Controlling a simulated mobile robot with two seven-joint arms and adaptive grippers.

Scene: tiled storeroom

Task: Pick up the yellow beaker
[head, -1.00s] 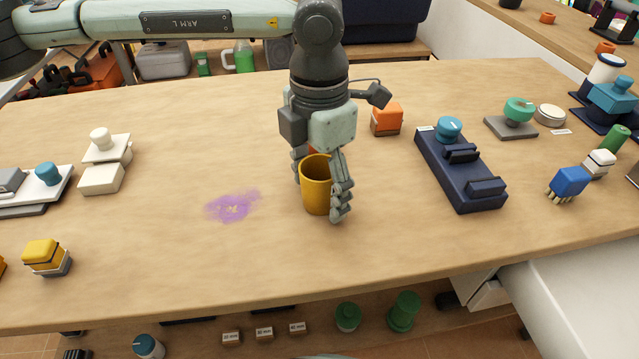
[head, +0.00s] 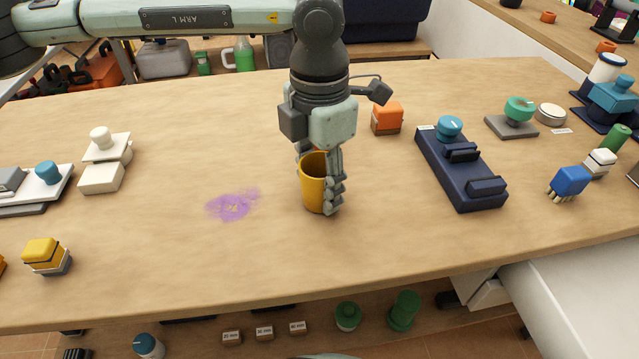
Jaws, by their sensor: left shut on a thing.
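The yellow beaker (head: 313,186) stands upright in the middle of the wooden table, its open top facing up. My left gripper (head: 320,182) comes down over it from above and is shut on it. One finger lies along the beaker's right side; the other is mostly hidden behind its left rim. The beaker appears to be at table level; I cannot tell whether it is clear of the surface. My right gripper is not in view.
A purple stain (head: 232,204) lies left of the beaker. An orange-topped block (head: 387,118) stands behind right, and a dark blue device (head: 460,170) with a teal knob stands farther right. The table (head: 270,265) in front is clear.

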